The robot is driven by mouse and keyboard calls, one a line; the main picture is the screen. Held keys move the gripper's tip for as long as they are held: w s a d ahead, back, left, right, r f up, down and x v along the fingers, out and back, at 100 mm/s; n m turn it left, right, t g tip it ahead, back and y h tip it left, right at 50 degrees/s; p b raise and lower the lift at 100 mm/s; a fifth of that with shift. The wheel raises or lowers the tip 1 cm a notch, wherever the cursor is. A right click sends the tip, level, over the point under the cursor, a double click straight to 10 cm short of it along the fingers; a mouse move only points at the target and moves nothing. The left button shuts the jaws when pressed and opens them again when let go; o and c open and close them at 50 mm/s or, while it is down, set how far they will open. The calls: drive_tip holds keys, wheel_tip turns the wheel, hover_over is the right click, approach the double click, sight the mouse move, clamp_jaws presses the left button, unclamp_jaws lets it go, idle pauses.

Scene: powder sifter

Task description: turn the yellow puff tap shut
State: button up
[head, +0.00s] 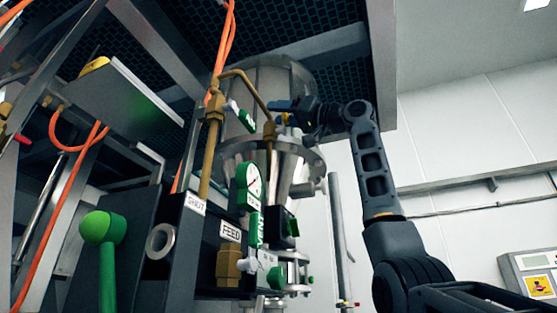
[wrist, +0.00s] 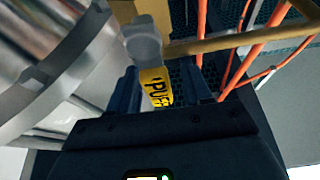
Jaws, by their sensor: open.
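The yellow puff tap (wrist: 157,88) shows in the wrist view as a yellow lever with dark lettering, partly cut off from sight by my gripper. It hangs below a grey valve body (wrist: 142,42) on a brass pipe. My gripper (wrist: 163,88) is open, with one blue finger on each side of the yellow lever. I cannot tell whether either finger touches it. In the head view, my gripper (head: 284,106) is at the upper brass pipework, and only a small yellow bit of the tap (head: 286,119) shows beside it.
A steel and glass vessel (head: 272,80) stands close behind the tap. Orange hoses (head: 226,45) and a brass pipe (wrist: 245,38) run near my gripper. Lower down are a gauge (head: 251,182), a green vent handle (head: 258,228) and a green ball-ended lever (head: 101,228).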

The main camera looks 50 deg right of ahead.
drive_tip(key=shift+w+a+r, duration=0.1)
drive_tip(key=shift+w, duration=0.2)
drive_tip(key=shift+c, duration=0.5)
clamp_jaws()
